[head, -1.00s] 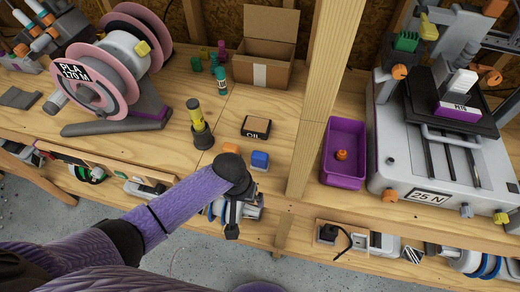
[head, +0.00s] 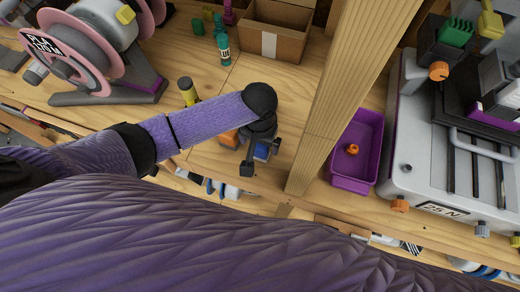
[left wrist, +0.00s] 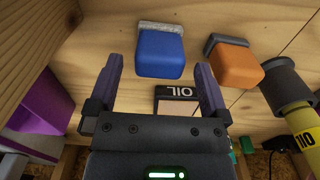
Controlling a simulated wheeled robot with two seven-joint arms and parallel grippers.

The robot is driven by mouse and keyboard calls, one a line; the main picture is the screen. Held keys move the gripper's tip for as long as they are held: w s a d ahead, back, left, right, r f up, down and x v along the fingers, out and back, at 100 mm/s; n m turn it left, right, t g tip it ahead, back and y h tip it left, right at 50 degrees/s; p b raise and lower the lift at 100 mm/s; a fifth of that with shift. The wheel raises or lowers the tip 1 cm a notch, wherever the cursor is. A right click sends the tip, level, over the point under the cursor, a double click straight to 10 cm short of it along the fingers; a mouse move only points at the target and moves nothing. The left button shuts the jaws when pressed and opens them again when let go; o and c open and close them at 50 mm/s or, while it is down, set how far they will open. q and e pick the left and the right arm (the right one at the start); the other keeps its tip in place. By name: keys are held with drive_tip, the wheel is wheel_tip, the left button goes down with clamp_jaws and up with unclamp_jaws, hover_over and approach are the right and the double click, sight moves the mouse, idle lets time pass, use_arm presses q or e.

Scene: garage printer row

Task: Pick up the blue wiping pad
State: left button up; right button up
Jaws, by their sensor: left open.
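The blue wiping pad (head: 263,150) is on the wooden bench near its front edge, partly hidden by my left gripper (head: 259,157) in the head view. In the left wrist view the pad (left wrist: 160,52) is a blue block with a grey speckled layer along its top side. There the left gripper (left wrist: 160,70) is open, its two fingertips appearing on either side of the pad, with gaps and no contact visible. Nothing is held. An orange block (left wrist: 235,66) of similar shape stands beside the pad. My right gripper is not in view.
A wooden post (head: 335,110) and a purple bin (head: 338,182) stand to the right. A cardboard box (head: 262,40) is behind.

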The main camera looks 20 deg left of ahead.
sight(259, 145)
use_arm(q)
drive_tip(key=shift+f, duration=0.85)
drive_tip(key=shift+r, duration=0.1)
drive_tip(key=shift+c, duration=0.3)
drive_tip(key=c, duration=1.2)
wheel_tip(259, 145, up, 10)
drive_tip(key=p, duration=0.4)
